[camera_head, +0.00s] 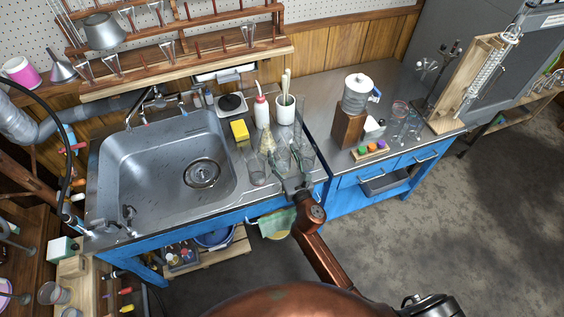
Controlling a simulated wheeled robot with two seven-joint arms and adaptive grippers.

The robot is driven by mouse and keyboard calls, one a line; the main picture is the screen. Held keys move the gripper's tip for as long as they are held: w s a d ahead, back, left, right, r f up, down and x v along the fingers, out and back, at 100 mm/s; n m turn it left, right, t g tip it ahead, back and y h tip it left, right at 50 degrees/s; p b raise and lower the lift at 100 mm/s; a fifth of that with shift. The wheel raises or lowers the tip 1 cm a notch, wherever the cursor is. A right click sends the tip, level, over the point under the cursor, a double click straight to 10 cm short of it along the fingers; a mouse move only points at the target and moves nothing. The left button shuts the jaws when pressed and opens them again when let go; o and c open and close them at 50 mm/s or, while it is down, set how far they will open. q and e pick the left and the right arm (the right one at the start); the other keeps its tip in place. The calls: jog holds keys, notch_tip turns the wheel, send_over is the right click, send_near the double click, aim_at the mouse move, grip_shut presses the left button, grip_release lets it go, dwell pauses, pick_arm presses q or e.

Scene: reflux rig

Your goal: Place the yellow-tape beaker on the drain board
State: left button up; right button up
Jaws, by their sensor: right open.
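My right gripper (287,165) is over the steel strip (247,201) right of the sink. It is open, with its fingers among clear glass vessels. A clear beaker (257,174) stands just left of the fingers, and another glass (305,157) stands to their right. Glass between the fingers is partly hidden, and I cannot tell whether they touch it. A pale yellowish tint shows on a glass vessel (267,142) behind the gripper. I cannot make out which vessel bears yellow tape. The drain board is not clearly distinguishable from the steel surface beside the sink. My left gripper is not in view.
The empty steel sink (160,155) lies to the left. A yellow sponge (240,130), a red-capped bottle (261,112) and a white cup (285,110) stand behind the glassware. Wooden peg racks (190,58) hang above. The right counter (335,92) holds a jar and glassware.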

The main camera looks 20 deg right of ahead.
jog(key=shift+c, duration=0.3)
jog(key=c, duration=1.1)
jog(key=shift+r, duration=0.15)
jog(key=shift+r+p, duration=0.6)
jog(key=shift+r, duration=0.15)
jog(key=shift+r+p, duration=0.6)
jog(key=shift+r, duration=0.3)
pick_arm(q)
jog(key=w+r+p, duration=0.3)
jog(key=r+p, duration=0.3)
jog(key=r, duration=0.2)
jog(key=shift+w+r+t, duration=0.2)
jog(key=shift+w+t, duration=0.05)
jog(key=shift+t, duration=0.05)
pick_arm(e)
jog(key=s+a+r, duration=0.8)
jog(key=s+r, duration=0.1)
jog(key=s, duration=0.2)
jog(key=shift+r, duration=0.25)
